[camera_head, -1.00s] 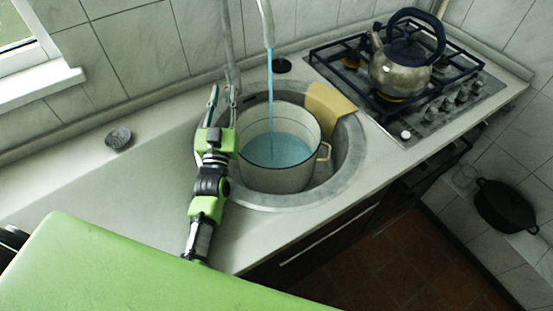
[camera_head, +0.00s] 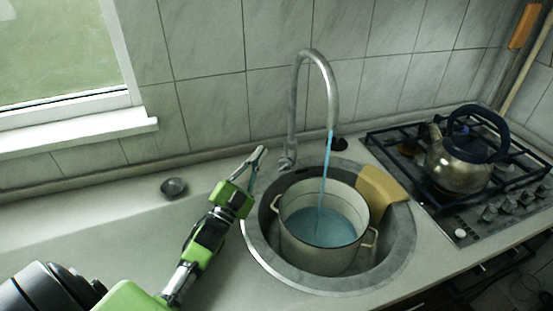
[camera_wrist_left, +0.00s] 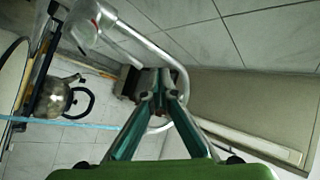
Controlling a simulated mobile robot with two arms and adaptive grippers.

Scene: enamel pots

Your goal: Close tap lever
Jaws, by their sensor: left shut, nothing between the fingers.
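The curved metal tap (camera_head: 332,85) stands behind the sink, with a blue stream of water (camera_head: 326,170) running from its spout. Its small lever (camera_head: 287,162) is at the base of the tap. The tap also shows in the left wrist view (camera_wrist_left: 88,18), at the top left. My left gripper (camera_head: 260,152) is shut and empty, just left of the tap base, with its tips apparently apart from the lever. In the left wrist view its fingers (camera_wrist_left: 160,80) meet at the tips. My right gripper is not in view.
A kettle (camera_head: 462,160) stands on the stove. A small dark bowl (camera_head: 174,187) sits on the otherwise clear left counter.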

